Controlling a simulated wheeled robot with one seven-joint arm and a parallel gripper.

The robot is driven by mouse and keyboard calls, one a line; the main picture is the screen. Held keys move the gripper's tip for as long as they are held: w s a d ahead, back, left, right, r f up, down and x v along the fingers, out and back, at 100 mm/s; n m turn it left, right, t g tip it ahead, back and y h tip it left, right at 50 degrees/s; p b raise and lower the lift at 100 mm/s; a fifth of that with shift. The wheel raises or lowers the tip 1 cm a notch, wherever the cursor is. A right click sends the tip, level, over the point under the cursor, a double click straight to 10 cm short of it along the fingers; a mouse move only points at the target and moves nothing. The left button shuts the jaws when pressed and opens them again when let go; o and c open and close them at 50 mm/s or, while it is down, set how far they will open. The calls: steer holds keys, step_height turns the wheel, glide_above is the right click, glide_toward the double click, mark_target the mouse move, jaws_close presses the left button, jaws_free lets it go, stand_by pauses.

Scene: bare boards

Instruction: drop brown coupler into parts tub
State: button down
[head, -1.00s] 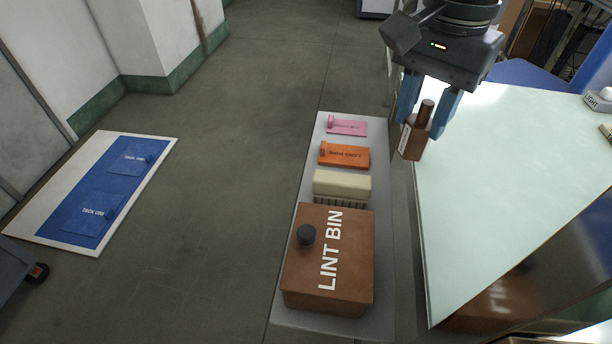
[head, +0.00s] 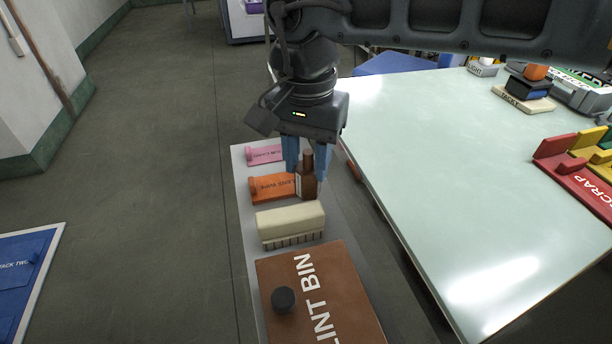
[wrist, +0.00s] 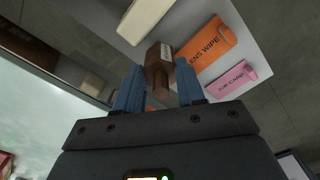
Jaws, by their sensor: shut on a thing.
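The brown coupler (head: 307,187) is a small brown block with a round peg on top and a pale label on one side. My gripper (head: 306,170) is shut on it, one blue finger on each side. In the head view the held coupler appears in front of the orange lens wipe piece, left of the pale table. The wrist view also shows the coupler (wrist: 158,68) between the fingers, held above the grey strip. I cannot make out a parts tub in either view.
The grey strip (head: 248,222) carries a pink card, an orange lens wipe piece (head: 270,188), a cream brush (head: 290,222) and a brown lint bin (head: 325,300). The pale table (head: 430,150) stands to the right, with a red scrap holder (head: 575,185).

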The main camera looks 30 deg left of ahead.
mark_target(307, 170)
steer(key=shift+f, duration=1.5)
steer(key=shift+f+b, duration=0.2)
steer(key=shift+b, duration=0.1)
steer(key=c, duration=0.7)
jaws_free()
